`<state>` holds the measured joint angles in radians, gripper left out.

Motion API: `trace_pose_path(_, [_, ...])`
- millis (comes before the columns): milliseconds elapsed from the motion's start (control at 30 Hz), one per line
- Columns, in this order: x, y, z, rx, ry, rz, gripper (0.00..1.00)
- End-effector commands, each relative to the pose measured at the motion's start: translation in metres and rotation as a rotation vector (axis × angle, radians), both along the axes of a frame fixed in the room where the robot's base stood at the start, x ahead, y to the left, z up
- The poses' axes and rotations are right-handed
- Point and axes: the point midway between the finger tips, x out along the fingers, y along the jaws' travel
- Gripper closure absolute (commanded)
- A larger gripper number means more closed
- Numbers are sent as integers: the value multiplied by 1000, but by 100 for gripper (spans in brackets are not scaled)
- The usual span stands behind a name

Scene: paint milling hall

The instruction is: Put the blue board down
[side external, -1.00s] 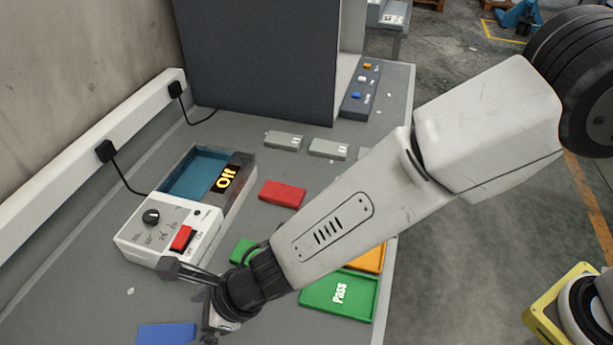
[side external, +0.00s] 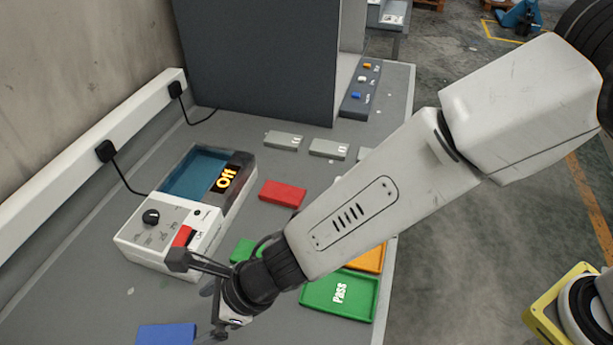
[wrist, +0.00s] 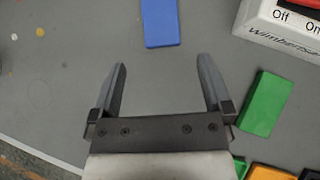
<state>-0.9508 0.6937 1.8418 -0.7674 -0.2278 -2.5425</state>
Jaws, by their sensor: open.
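The blue board (side external: 167,334) lies flat on the grey bench at the bottom of the side view, partly cut off by the frame edge. In the wrist view the blue board (wrist: 161,22) lies at the top, ahead of the fingertips and apart from them. My gripper (wrist: 162,68) is open and empty, with bare bench between its fingers. In the side view my gripper (side external: 198,297) is above the bench, right of the blue board and in front of the white control box; it is partly hidden by its own wrist.
The white control box (side external: 160,240) with a red switch stands beside my gripper. A green board (wrist: 265,104) lies to the right in the wrist view. A red board (side external: 283,194), a green Pass tray (side external: 318,297) and an orange tray (side external: 369,259) are further right.

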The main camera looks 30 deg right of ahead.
Motion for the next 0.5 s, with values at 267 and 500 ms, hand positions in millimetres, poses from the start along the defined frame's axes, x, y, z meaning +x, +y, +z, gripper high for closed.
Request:
trace_pose_path(267, [24, -31, 6, 27, 109, -207, 0])
trace_pose_path(500, [63, -102, 18, 117, 344, -672, 0])
